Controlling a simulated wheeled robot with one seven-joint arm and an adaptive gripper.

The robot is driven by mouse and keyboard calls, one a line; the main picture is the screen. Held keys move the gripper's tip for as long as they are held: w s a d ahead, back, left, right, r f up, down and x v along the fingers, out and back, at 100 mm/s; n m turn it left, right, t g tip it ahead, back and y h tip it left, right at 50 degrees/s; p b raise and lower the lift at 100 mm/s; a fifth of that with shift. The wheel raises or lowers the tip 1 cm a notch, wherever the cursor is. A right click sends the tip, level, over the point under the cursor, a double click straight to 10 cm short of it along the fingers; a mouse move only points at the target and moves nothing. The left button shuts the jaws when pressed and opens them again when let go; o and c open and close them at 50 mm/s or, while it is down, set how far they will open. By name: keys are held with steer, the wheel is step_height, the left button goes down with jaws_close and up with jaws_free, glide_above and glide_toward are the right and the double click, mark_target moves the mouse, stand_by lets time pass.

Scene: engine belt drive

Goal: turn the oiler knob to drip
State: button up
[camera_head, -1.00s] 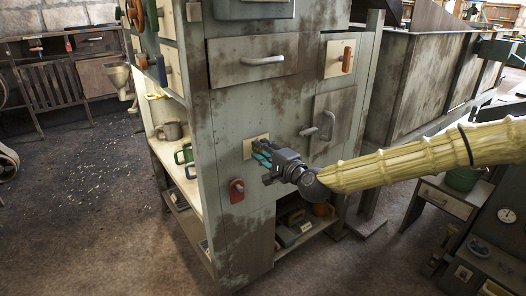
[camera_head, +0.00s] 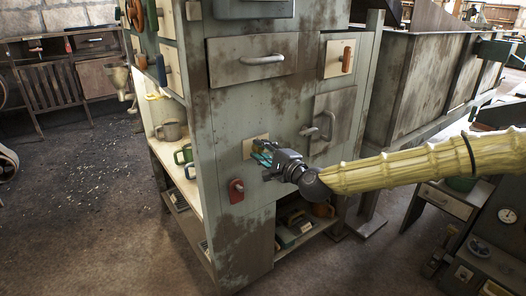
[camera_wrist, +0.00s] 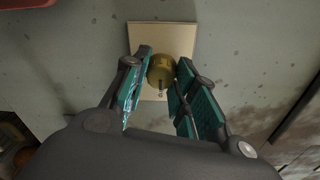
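The oiler knob (camera_wrist: 161,72) is a round brass-coloured knob with a small dark mark below its middle. It sits on a square cream plate (camera_wrist: 182,38) on the grey-green cabinet front. In the head view the plate (camera_head: 250,143) is partly behind my gripper (camera_head: 262,157), which hides the knob. In the wrist view my gripper (camera_wrist: 162,82) has its two teal-padded fingers apart, one on each side of the knob.
A red tag-like piece (camera_head: 236,190) is on the cabinet front below left of the plate. A door handle (camera_head: 328,126) and a drawer handle (camera_head: 263,60) stick out nearby. A lower shelf holds several items.

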steer(key=o, duration=0.3)
steer(key=v, duration=1.2)
stand_by(1.7)
